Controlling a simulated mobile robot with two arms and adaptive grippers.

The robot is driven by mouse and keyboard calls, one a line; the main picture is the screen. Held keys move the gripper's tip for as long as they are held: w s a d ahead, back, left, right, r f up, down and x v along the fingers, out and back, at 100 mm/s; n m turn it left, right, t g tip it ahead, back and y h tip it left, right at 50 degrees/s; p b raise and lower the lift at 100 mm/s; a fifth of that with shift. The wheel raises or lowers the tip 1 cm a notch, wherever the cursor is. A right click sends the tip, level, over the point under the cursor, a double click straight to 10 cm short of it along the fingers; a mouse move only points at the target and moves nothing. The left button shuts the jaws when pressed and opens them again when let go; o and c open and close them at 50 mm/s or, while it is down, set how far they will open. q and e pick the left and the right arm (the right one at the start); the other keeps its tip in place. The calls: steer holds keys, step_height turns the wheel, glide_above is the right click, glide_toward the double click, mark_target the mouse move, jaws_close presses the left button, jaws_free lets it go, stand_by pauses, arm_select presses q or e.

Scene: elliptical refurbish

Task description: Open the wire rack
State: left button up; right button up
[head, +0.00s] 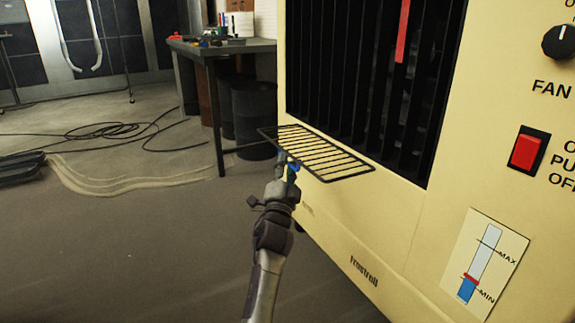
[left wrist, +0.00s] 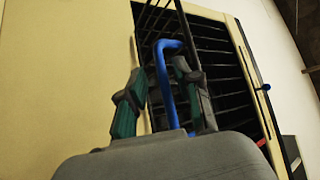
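The wire rack (head: 330,160) is a black wire grid that stands out roughly level from the front of the cream cooler, below its dark vent. In the left wrist view the rack (left wrist: 152,18) rises at the top, over the slats. A blue bent handle (left wrist: 168,45) shows there in front of the rack. My left gripper (head: 287,166) is at the rack's near left part, just below it. In the left wrist view its fingers (left wrist: 160,75) are apart, with the blue handle between them and no clear grip on it. My right gripper is out of view.
The cooler (head: 340,235) fills the right side, with a red switch (head: 526,150), a fan knob (head: 562,41) and a level gauge (head: 482,262). A workbench (head: 220,48) and dark barrels (head: 253,108) stand behind. Cables (head: 110,135) lie on the left floor; the front floor is clear.

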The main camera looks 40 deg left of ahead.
arm_select(q)
steer(key=shift+r, duration=0.15)
step_height(320, 180, up, 10)
steer(key=shift+f, duration=0.1)
stand_by(0.4)
steer(key=shift+f, duration=0.1)
